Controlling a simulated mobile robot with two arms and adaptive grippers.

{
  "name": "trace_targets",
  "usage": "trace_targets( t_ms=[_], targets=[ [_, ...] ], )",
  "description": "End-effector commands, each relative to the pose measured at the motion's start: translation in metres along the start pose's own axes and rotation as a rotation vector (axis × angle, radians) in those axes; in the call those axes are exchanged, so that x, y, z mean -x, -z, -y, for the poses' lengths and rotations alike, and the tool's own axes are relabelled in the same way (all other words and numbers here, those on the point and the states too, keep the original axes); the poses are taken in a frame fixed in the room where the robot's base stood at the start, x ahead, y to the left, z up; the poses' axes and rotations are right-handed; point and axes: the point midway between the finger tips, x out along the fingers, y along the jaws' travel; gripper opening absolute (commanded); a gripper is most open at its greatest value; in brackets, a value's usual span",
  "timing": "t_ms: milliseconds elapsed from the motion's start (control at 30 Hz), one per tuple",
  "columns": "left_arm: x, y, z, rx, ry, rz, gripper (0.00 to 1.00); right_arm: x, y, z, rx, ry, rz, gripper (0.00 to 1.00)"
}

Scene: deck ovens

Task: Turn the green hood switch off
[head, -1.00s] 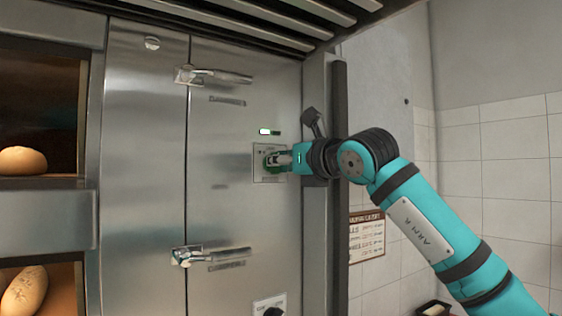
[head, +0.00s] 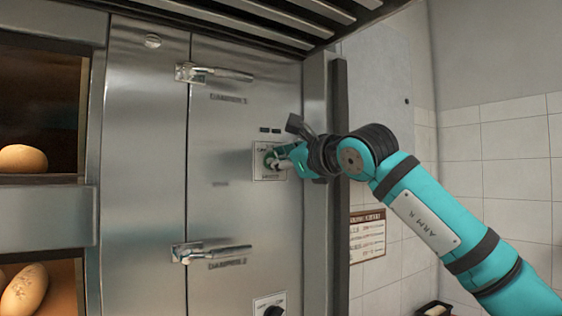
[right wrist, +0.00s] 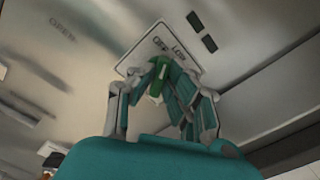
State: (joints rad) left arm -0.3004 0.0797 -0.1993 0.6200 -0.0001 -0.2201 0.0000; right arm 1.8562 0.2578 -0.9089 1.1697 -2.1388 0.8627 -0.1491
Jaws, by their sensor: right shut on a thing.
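The green hood switch (head: 268,160) sits on a small pale plate (head: 262,174) on the steel panel. It also shows in the right wrist view (right wrist: 158,78), with lettering on the plate around it, partly covered by my fingers. My right gripper (head: 279,158) is at the plate, shut on the green switch knob, with the wrist rolled and tilted. In the right wrist view its fingers (right wrist: 165,95) close on both sides of the knob. Two small indicator windows (head: 270,130) above the plate are dark. My left gripper is not in view.
Two lever handles, an upper (head: 215,75) and a lower (head: 215,254), stick out from the panel to the left. A black knob (head: 272,311) is below. Oven openings with bread (head: 22,158) are at far left. A slatted hood (head: 265,20) hangs above.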

Motion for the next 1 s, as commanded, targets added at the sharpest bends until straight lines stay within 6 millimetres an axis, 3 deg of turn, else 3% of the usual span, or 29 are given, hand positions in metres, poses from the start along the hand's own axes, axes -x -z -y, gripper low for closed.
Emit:
trace_targets(
  t_ms=[433, 1000],
  targets=[
    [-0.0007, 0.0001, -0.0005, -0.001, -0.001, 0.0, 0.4, 0.0009, -0.0023, -0.0003, 0.229, 0.002, 0.006, 0.0],
    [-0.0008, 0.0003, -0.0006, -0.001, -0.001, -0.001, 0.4, 0.0008, -0.0023, -0.0007, 0.263, 0.002, 0.005, 0.0]
  ],
)
